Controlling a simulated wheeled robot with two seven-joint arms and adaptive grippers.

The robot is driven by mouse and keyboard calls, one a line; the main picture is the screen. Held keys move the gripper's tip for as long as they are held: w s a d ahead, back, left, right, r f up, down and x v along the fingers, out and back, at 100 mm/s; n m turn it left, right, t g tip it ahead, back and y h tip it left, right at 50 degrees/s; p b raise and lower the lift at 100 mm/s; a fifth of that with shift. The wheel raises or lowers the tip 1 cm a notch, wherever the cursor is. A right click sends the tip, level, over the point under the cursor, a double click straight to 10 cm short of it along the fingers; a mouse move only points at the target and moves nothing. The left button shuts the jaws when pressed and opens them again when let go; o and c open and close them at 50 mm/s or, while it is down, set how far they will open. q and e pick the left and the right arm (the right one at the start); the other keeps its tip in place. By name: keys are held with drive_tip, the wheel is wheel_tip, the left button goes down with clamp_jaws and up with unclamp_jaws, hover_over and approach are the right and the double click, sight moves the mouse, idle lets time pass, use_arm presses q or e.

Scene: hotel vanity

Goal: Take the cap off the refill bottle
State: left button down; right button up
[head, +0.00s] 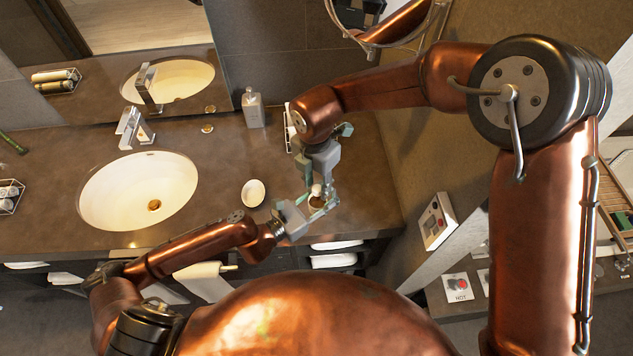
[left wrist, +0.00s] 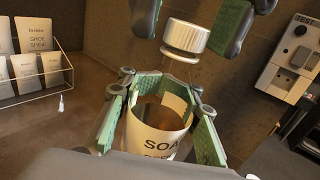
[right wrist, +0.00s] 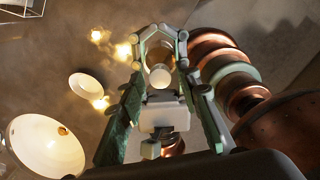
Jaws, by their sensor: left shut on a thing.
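The refill bottle (left wrist: 157,138) has a white label with dark lettering and amber contents. It is upright in my left gripper (left wrist: 163,112), whose green-padded fingers are shut on its sides. Its white ribbed cap (left wrist: 186,36) shows above it; the clear part between them is faint, so I cannot tell whether the cap is fully seated. The cap also shows in the head view (head: 316,189) and the right wrist view (right wrist: 160,77). My right gripper (head: 318,176) points down over the bottle. Its fingers are open, one on each side of the cap, not visibly closed on it.
The sink (head: 120,205) is at the left of the vanity counter. A small white dish (head: 253,193) lies left of the grippers. A pump bottle (head: 253,108) and a card rack (left wrist: 30,65) stand farther back. The wall is close on the right.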

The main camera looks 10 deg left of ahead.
clamp_jaws()
drive_tip(key=n, duration=0.2)
drive_tip(key=shift+n, duration=0.7)
drive_tip(key=shift+o, duration=0.9)
unclamp_jaws()
